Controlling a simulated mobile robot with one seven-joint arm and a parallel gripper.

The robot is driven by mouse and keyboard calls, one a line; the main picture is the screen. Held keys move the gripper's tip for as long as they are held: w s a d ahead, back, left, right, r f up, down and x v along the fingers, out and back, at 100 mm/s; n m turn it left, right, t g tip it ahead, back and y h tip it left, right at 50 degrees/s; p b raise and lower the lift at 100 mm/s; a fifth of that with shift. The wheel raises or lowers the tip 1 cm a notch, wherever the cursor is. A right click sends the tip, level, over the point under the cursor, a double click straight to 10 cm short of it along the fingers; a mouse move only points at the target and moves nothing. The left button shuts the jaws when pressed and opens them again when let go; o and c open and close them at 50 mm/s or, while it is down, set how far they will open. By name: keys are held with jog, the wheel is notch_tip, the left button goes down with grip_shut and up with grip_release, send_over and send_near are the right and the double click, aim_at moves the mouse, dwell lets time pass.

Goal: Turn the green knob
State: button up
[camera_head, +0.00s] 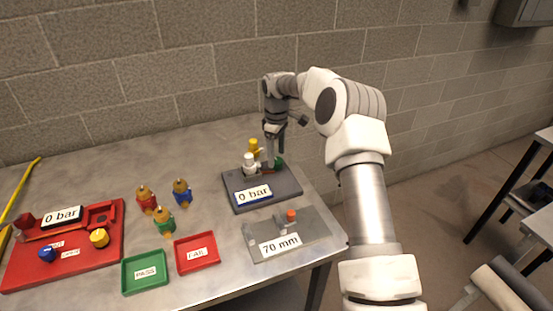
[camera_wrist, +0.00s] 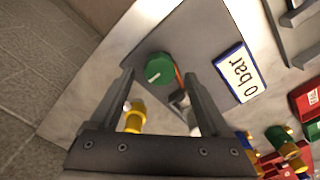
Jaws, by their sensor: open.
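The green knob (camera_wrist: 159,69) is round with a pale mark on its face. In the wrist view it appears between the tips of my open gripper (camera_wrist: 159,72), with visible gaps on both sides. Whether the tips are level with it or short of it I cannot tell. In the head view my gripper (camera_head: 274,158) points down over the dark grey base (camera_head: 285,190), and the green knob (camera_head: 280,162) is partly hidden behind it. A yellow part (camera_head: 254,147) and a white part (camera_head: 249,162) stand just left. The base's display (camera_head: 253,194) reads 0 bar.
A grey 70 mm gauge plate (camera_head: 315,239) lies in front. Green (camera_head: 126,287) and red (camera_head: 214,262) trays, several coloured fittings (camera_head: 164,222) and a red 0 bar station (camera_head: 100,252) lie left. A block wall (camera_head: 160,75) stands behind.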

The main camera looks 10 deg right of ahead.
jog(key=shift+f, duration=1.1)
grip_shut()
jog(key=shift+m, duration=0.4)
jog(key=m, duration=1.1)
jog(key=shift+m, duration=0.4)
